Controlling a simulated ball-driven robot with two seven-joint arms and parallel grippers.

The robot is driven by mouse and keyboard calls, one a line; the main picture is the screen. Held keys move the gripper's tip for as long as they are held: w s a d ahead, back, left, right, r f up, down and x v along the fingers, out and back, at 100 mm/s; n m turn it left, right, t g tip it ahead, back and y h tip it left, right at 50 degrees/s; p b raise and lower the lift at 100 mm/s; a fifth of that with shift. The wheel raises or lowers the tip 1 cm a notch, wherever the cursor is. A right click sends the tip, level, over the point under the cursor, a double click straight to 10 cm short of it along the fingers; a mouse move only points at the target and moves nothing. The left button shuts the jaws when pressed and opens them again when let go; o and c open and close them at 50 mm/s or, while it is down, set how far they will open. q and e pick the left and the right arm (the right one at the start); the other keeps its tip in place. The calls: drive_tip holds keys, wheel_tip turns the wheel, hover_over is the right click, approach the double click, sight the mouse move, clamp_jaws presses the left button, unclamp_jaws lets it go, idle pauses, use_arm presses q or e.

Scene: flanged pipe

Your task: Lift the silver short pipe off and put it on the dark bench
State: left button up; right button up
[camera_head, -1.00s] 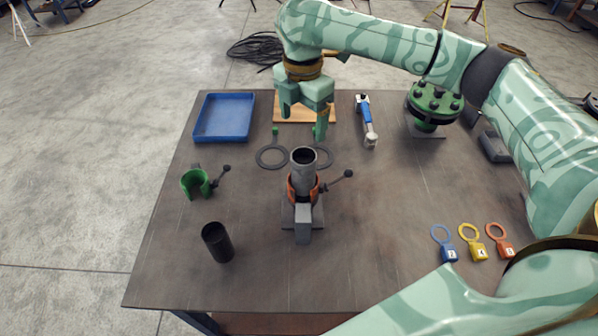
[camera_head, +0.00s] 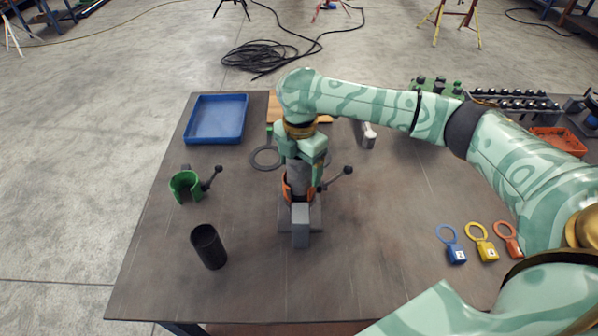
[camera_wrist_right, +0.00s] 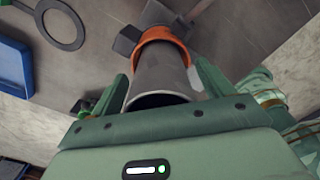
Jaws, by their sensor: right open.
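The silver short pipe (camera_head: 299,178) stands upright in an orange clamp (camera_head: 288,190) on a grey stand at the middle of the dark bench (camera_head: 400,260). My right gripper (camera_head: 302,168) has come down over the pipe's top and hides its upper end. In the right wrist view the pipe (camera_wrist_right: 160,75) lies between the two open fingers (camera_wrist_right: 162,85), with the orange clamp (camera_wrist_right: 163,40) beyond it. Whether the fingers touch the pipe cannot be told. My left gripper is not in view.
A black tube (camera_head: 209,246) and a green clamp (camera_head: 186,186) stand at left. A blue tray (camera_head: 216,118) lies at the back left. The clamp's lever (camera_head: 337,177) sticks out to the right. Blue, yellow and orange tagged padlocks (camera_head: 481,244) lie at right. The front middle is clear.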

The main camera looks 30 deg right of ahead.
drive_tip(key=shift+r, duration=0.1)
drive_tip(key=c, duration=1.3)
drive_tip(key=shift+r, duration=0.1)
drive_tip(key=shift+r+p, duration=0.3)
drive_tip(key=r, duration=0.1)
drive_tip(key=r+p, duration=0.2)
drive_tip(key=r, duration=0.1)
drive_tip(key=shift+s+a, duration=0.15)
drive_tip(key=shift+s, duration=0.2)
drive_tip(key=s+a+r+p, duration=0.5)
drive_tip(key=s+r, duration=0.3)
drive_tip(key=s, duration=0.4)
drive_tip(key=shift+s+r, duration=0.15)
drive_tip(key=shift+s, duration=0.05)
drive_tip(key=shift+r, duration=0.1)
